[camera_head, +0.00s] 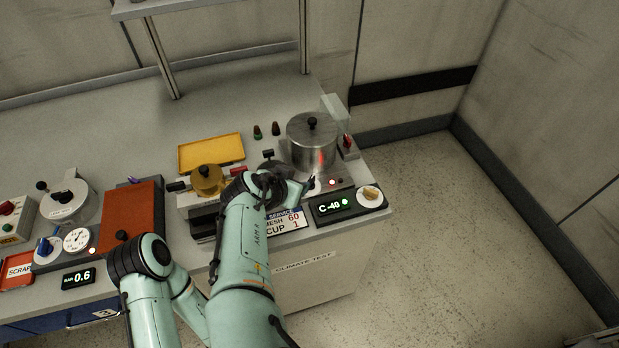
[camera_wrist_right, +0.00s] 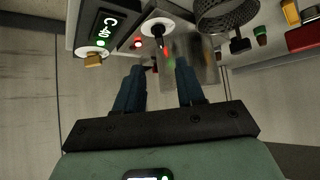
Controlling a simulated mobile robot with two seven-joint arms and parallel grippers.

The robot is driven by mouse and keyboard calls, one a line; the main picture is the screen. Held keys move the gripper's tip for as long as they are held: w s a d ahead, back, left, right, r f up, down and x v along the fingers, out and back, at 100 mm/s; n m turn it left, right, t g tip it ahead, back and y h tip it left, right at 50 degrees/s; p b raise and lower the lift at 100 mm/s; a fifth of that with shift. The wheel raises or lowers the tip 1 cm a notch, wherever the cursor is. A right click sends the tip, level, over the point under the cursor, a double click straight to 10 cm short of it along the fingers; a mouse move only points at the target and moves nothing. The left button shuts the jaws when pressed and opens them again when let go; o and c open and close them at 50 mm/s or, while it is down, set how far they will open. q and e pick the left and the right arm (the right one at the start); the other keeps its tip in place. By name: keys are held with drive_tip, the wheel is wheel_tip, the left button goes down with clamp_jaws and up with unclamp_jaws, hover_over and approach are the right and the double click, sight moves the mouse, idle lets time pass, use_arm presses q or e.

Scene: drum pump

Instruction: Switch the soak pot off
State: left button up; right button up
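The soak pot, which I take to be the lidded steel pot (camera_head: 312,145), stands at the bench's right end with a red glow low on its side. It also shows in the right wrist view (camera_wrist_right: 203,66), partly behind a finger. In front of it are a lit red lamp (camera_head: 331,182) and a white dial with a black pointer, clearer in the wrist view (camera_wrist_right: 157,28). A red switch (camera_head: 347,141) stands right of the pot by a clear guard. My right gripper (camera_wrist_right: 158,75) is open and empty, its fingers near the pot and dial. My left gripper is not in view.
A display reading C -40 (camera_head: 331,206) and a knob (camera_head: 370,193) sit at the front right corner. A mesh basket (camera_wrist_right: 226,12) and small bottles (camera_head: 276,129) are near the pot. A yellow tray (camera_head: 211,152) lies left. Open floor lies right.

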sight(310, 181)
drive_tip(key=x, duration=1)
drive_tip(key=shift+w+d, duration=0.1)
drive_tip(key=shift+c, duration=0.3)
clamp_jaws()
